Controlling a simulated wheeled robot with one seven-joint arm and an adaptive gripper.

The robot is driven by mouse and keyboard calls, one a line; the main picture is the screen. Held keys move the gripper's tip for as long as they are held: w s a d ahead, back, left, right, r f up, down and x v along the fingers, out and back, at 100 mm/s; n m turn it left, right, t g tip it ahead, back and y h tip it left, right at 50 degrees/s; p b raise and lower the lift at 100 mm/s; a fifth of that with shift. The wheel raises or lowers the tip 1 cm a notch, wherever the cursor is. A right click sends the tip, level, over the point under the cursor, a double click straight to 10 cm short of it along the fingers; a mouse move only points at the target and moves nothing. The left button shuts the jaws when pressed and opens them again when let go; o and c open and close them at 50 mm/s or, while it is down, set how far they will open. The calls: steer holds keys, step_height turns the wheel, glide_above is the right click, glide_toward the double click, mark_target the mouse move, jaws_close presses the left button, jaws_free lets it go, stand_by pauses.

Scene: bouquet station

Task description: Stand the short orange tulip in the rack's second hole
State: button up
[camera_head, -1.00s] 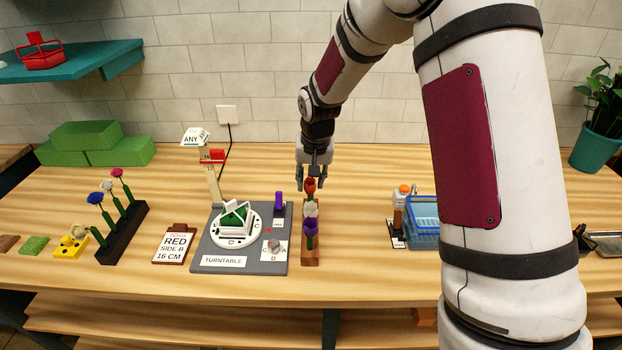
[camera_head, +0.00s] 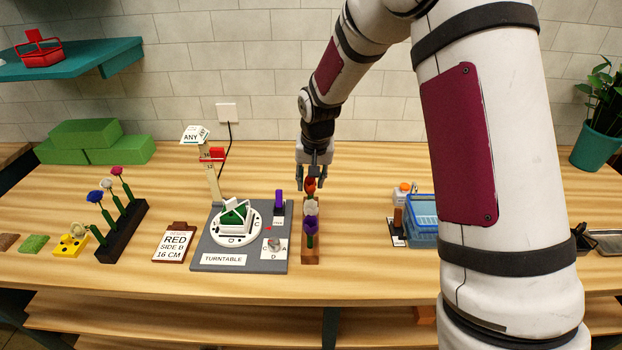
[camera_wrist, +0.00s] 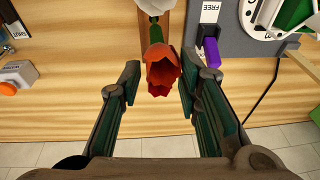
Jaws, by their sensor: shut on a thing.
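The orange-red tulip (camera_head: 310,186) is at the far end of a row in a brown wooden rack (camera_head: 310,258). A white tulip (camera_head: 310,207) and a purple tulip (camera_head: 310,224) stand nearer in the same row. My gripper (camera_head: 312,183) is at the orange tulip, pointing down. In the wrist view the orange bloom (camera_wrist: 162,72) lies between the two fingers of my gripper (camera_wrist: 159,78), which is shut on this tulip. The finger contact and the stem's lower end are hidden, so I cannot tell whether it sits in a hole.
The turntable board (camera_head: 205,262) stands close left of the brown rack, with a purple peg (camera_head: 279,201). Further left are a sign (camera_head: 174,243) and a black rack (camera_head: 125,238) with blue, white and pink flowers. A blue basket (camera_head: 422,232) is right.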

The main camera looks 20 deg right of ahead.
steer(key=shift+s+x, duration=0.25)
steer(key=shift+x, duration=0.7)
stand_by(1.5)
steer(key=shift+f, duration=0.1)
stand_by(0.5)
steer(key=o, duration=0.8)
steer(key=shift+p+v, duration=0.9)
steer(key=shift+v, duration=2.35)
steer(key=o, duration=0.6)
steer(key=shift+c, duration=0.2)
